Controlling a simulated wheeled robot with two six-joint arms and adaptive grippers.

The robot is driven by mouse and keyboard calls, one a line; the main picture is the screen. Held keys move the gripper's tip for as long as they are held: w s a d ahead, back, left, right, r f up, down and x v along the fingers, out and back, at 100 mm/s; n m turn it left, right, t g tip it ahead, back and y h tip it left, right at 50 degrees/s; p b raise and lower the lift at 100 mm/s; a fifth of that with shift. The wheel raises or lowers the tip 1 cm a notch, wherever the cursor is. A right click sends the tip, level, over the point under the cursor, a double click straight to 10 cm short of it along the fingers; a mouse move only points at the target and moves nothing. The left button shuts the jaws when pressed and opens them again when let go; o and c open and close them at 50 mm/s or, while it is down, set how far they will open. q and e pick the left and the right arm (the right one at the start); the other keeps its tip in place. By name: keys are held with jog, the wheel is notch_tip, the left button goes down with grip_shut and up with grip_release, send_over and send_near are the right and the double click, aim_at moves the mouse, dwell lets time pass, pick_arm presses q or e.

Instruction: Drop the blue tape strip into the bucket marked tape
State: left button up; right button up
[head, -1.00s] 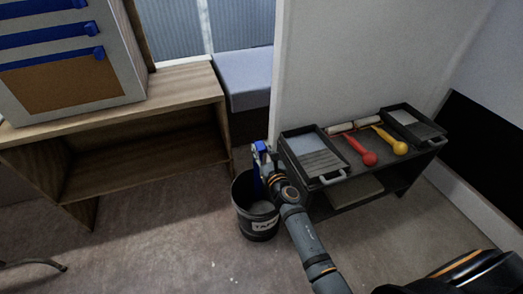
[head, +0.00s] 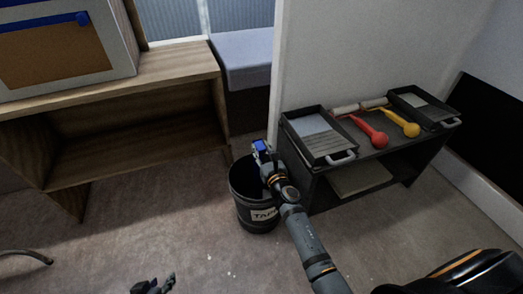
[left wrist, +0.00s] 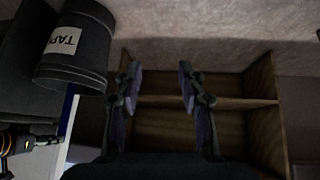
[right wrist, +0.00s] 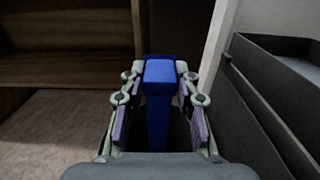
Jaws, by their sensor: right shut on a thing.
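A blue tape strip (right wrist: 158,105) is held between the fingers of my right gripper (right wrist: 159,88) in the right wrist view. In the head view, my right gripper (head: 263,153) is over the back rim of the black bucket (head: 243,200), which has a white label reading TAPE. The strip (head: 261,146) shows there at the fingertips. My left gripper (head: 153,285) is at the bottom of the head view, away from the bucket. In the left wrist view, its fingers (left wrist: 160,85) are apart and empty.
A dark shelf unit (head: 345,190) right of the bucket holds paint trays (head: 322,137), rollers, and a red (head: 372,135) and a yellow tool (head: 404,124). A wooden bench (head: 130,140) stands left, with a box bearing blue tape (head: 50,45).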

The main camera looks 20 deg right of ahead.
jog(key=shift+f+b, duration=0.55)
jog(key=shift+f, duration=0.25)
pick_arm(q)
jog(key=w+r+t+b, duration=0.1)
jog(key=w+r+t, duration=0.8)
jog(key=r, duration=0.4)
pick_arm(e)
notch_tip(320, 180, down, 2)
jog(key=shift+f+b, duration=0.25)
jog(key=shift+b, duration=0.45)
pick_arm(q)
notch_tip(320, 180, up, 14)
jog(key=w+a+t, duration=0.1)
jog(key=w+t, duration=0.2)
jog(key=t, duration=0.2)
jog(key=shift+f, duration=0.15)
pick_arm(e)
jog(key=o, duration=1.2)
jog(key=shift+c, duration=0.2)
jog(key=shift+o, duration=0.5)
jog(key=o, duration=0.5)
jog(key=shift+o, duration=0.2)
